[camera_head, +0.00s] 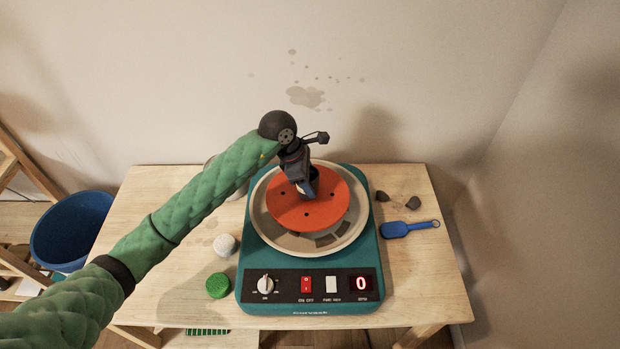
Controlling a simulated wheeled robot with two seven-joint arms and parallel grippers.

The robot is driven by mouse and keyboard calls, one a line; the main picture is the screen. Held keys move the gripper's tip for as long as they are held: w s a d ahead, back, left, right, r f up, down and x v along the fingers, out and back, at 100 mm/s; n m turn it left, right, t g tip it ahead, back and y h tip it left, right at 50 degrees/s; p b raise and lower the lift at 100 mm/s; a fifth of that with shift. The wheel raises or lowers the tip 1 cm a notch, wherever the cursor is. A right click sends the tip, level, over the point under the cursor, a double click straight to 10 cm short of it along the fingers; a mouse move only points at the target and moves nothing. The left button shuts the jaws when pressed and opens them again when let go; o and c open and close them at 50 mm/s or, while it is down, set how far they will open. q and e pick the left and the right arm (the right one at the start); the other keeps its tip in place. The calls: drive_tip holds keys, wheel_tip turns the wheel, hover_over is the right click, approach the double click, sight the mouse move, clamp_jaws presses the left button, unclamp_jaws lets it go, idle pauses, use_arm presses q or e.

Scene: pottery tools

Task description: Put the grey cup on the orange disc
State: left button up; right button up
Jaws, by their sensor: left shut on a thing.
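The orange disc (287,214) lies on the round plate of the pottery wheel. My left gripper (306,190) points down over the upper middle of the disc. It is shut on a small dark grey thing, apparently the grey cup (313,172), which is mostly hidden by the fingers. I cannot tell whether the cup touches the disc or is held just above it. My right gripper is not in view.
The teal wheel (366,255) stands on a wooden table (425,270). A white ball (225,245) and green round piece (218,285) lie left of it. Dark lumps (412,202) and a blue tool (395,229) lie right. My arm partly hides a greyish vessel (240,192).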

use_arm(q)
drive_tip(key=shift+f, duration=0.1)
drive_tip(key=o, duration=1.1)
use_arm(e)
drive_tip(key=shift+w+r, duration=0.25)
use_arm(q)
drive_tip(key=shift+r, duration=0.2)
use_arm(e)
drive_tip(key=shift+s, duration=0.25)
